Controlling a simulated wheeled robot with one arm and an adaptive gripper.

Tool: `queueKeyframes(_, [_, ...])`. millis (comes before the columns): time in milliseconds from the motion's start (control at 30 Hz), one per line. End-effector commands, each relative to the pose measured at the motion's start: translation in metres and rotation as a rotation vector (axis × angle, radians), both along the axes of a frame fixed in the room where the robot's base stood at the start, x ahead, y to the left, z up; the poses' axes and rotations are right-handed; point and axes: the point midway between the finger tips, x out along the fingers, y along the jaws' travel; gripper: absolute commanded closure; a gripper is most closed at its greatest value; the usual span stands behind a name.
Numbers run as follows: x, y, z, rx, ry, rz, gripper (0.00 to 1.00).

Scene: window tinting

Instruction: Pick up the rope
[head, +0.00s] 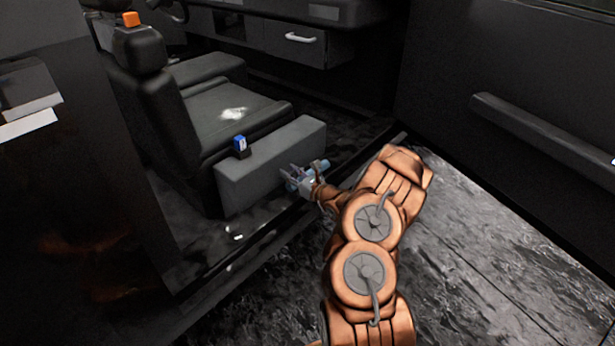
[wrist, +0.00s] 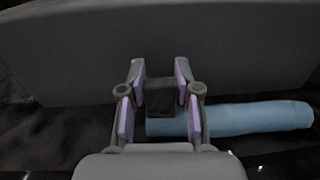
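A smooth light-blue cylinder (wrist: 258,118), the only rope-like thing I can make out, lies across the wrist view from between my fingers to the right. In the head view, small pale-blue parts (head: 292,186) show beside my gripper, low by the seat's side. My gripper (wrist: 161,85) has its purple-padded fingers apart. The cylinder's left end shows between and behind them, and I cannot tell whether they touch it. A small dark square (wrist: 160,97) between the fingers hides part of the view. The gripper also shows small in the head view (head: 306,177).
A dark vehicle seat (head: 215,105) stands left, with a grey block-like side (head: 270,165) close to my gripper. A door panel (head: 510,90) stands right.

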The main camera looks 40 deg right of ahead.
Motion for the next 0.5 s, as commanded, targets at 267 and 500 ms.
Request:
queueKeyframes(267, [-0.0001,0.0001,-0.0002,0.000,0.000,0.000,1.00])
queueKeyframes(500, [-0.0001,0.0001,-0.0001,0.000,0.000,0.000,1.00])
